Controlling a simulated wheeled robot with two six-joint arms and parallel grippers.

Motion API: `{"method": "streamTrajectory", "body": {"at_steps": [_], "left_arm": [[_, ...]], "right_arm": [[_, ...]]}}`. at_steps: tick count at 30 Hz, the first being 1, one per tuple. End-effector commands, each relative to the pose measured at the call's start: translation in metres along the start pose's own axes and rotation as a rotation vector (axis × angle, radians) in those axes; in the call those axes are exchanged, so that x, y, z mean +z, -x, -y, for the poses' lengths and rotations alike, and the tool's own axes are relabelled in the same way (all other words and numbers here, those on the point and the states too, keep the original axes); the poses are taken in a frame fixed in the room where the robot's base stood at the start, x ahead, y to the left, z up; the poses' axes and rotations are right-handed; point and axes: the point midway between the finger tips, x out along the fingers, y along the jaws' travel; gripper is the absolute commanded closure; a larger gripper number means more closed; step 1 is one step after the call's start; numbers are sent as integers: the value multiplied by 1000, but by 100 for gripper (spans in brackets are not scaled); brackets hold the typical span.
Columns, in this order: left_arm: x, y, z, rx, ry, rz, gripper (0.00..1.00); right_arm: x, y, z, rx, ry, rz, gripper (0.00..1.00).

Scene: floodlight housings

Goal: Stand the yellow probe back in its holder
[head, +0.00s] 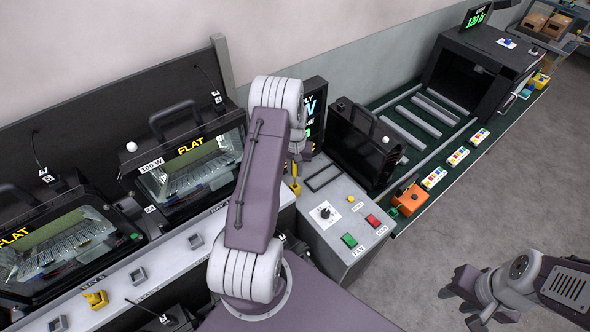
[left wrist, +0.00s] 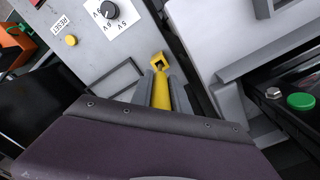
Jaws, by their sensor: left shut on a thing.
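The yellow probe (left wrist: 161,92) is between the two grey fingers of my left gripper (left wrist: 163,80), which is shut on it. A yellow square piece with a dark opening (left wrist: 157,61) shows just past the fingertips; I cannot tell whether it is the probe's end or the holder. In the head view my left gripper (head: 296,172) is above the left edge of the grey control box, with a bit of yellow (head: 296,188) below it. The arm hides part of this area. My right gripper (head: 468,295) is open and empty over the floor at lower right.
The control box (head: 325,250) carries a knob, a green button (head: 349,240) and a red button (head: 373,220). Floodlight housings (head: 190,170) stand at left behind a ledge with grey square sockets (head: 138,275) and a yellow piece (head: 95,299). A black housing (head: 360,145) stands behind the box.

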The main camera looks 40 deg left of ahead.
Motion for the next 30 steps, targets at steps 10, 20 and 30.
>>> {"method": "streamTrajectory", "body": {"at_steps": [10,20,30], "left_arm": [[0,-7,0,0,0,0,100],[0,-17,0,0,0,0,100],[0,-18,0,0,0,0,100]], "right_arm": [[1,-6,0,0,0,0,64],[1,-13,0,0,0,0,64],[1,-13,0,0,0,0,64]]}}
